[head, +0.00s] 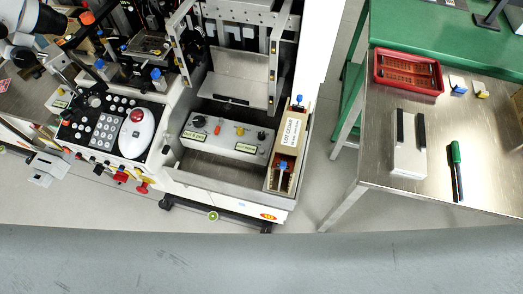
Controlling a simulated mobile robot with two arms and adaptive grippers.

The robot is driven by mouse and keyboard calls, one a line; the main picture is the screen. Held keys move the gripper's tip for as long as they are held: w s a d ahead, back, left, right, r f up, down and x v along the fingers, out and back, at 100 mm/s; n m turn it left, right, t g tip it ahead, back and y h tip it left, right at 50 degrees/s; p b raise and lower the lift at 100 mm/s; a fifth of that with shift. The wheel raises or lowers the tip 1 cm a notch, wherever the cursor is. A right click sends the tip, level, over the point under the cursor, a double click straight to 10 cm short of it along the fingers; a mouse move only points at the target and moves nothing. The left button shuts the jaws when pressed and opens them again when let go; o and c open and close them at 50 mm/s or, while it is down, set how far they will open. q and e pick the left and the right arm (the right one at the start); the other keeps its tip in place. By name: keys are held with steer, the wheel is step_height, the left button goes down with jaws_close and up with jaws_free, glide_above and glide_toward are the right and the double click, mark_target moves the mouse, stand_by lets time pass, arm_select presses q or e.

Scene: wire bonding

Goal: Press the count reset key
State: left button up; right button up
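The wire bonding machine stands at the left. Its black control panel (75,131) carries a grey keypad (104,131) and rows of small round white keys (117,102). A white rounded device (136,138) with a red button (137,116) sits at the panel's right side. A light grey switch box (226,133) has several coloured knobs and small yellow-green labels. The key lettering is too small to read, so I cannot tell which one is the count reset key. Neither of my grippers shows in the head view.
A tan box labelled LOT (292,131) with blue knobs stands right of the switch box. Microscope eyepieces (45,20) overhang the upper left.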

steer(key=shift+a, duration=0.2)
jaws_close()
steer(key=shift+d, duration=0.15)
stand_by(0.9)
